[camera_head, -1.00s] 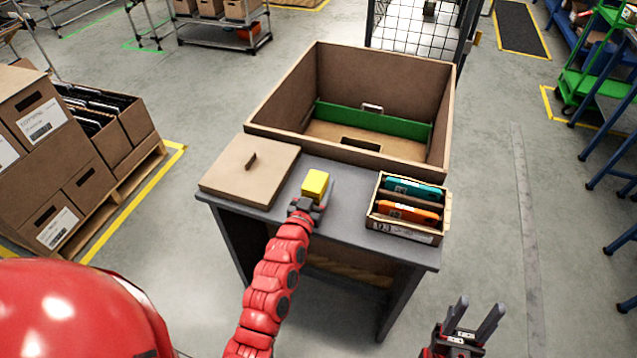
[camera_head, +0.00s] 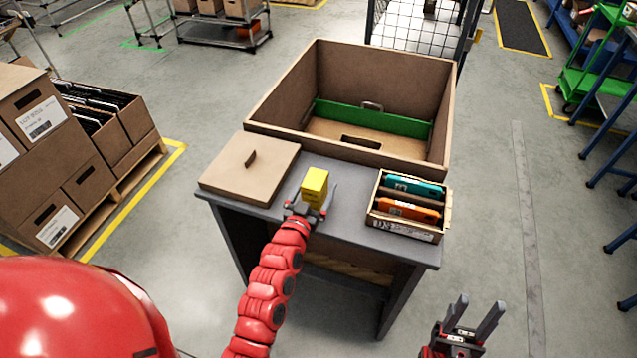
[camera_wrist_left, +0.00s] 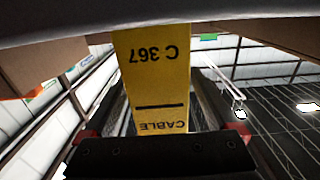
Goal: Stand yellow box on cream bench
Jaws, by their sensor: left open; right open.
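The yellow box (camera_head: 314,184) stands upright on the grey top of the bench (camera_head: 345,207), near its front edge; I see no cream surface on it. My left gripper (camera_head: 312,203) is open, with its fingers spread on either side of the box's lower part. In the left wrist view the yellow box (camera_wrist_left: 158,75) shows upside-down print, "C 367" and "CABLE", between the dark fingers. Its far end meets the grey surface at the top of that view. My right gripper (camera_head: 474,322) is open and empty, in front of the bench to the right.
A small tray (camera_head: 404,232) with teal and orange items stands to the right. A large open brown carton (camera_head: 285,92) with a green strip inside is behind. Bare bench top lies between box and tray.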

